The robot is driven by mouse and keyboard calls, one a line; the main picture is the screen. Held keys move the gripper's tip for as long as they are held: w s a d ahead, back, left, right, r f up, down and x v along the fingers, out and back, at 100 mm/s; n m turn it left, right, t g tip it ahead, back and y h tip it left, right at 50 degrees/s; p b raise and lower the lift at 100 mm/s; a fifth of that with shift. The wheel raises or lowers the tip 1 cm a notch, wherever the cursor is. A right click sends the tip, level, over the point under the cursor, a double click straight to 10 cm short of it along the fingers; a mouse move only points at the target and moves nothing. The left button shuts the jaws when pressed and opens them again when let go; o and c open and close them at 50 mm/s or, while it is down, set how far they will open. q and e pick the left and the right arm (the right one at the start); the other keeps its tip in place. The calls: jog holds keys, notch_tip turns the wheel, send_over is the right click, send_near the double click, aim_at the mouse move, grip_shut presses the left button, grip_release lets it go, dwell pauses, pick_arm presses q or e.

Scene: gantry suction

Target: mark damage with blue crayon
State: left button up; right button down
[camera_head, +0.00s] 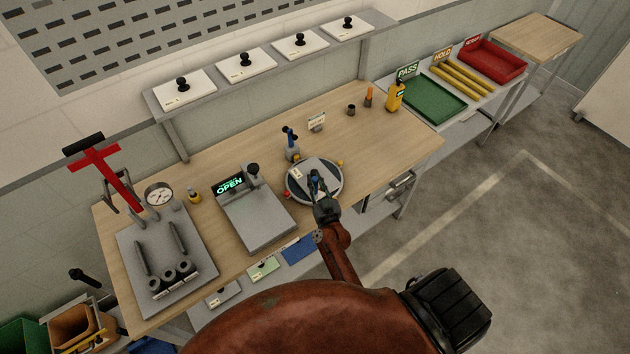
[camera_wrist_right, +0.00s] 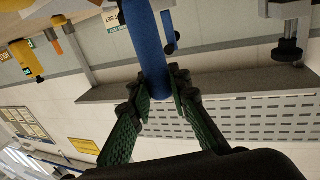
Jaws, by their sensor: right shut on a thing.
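My right gripper (camera_head: 317,188) is over the round turntable (camera_head: 328,198) near the front of the bench. It is shut on the blue crayon, a thick blue stick that shows large between the fingers in the right wrist view (camera_wrist_right: 146,38). A light grey plate (camera_head: 304,168) with a small label lies on the turntable, partly hidden by the gripper. I cannot tell whether the crayon touches the plate, and no damage mark can be made out. My left gripper is not in view.
A flat grey device with an OPEN display (camera_head: 230,185) stands left of the turntable. A blue-topped stand (camera_head: 291,145) is just behind it. Green (camera_head: 436,99) and red (camera_head: 500,60) trays lie at right. The bench's right part is mostly clear.

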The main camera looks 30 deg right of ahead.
jog(key=shift+f+b, duration=0.35)
dwell(0.9)
jog(key=shift+w+d+f+b, duration=0.1)
jog(key=shift+d+b, duration=0.1)
jog(key=shift+d, duration=1)
jog(key=shift+w+d+b, duration=0.1)
jog(key=shift+d+b, duration=0.05)
jog(key=shift+d, duration=1.05)
notch_tip(320, 180, up, 7)
jog(key=p, duration=0.7)
dwell(0.7)
jog(key=s+a+f+n+y+b, duration=0.2)
jog(key=s+a+y+b, duration=0.2)
jog(key=s+a+b, duration=1.5)
jog(key=a+b, duration=0.2)
jog(key=b, duration=0.1)
jog(key=shift+s+a+f+n+t+b, duration=0.3)
jog(key=shift+s+a+f+b, duration=0.05)
jog(key=shift+b, duration=0.05)
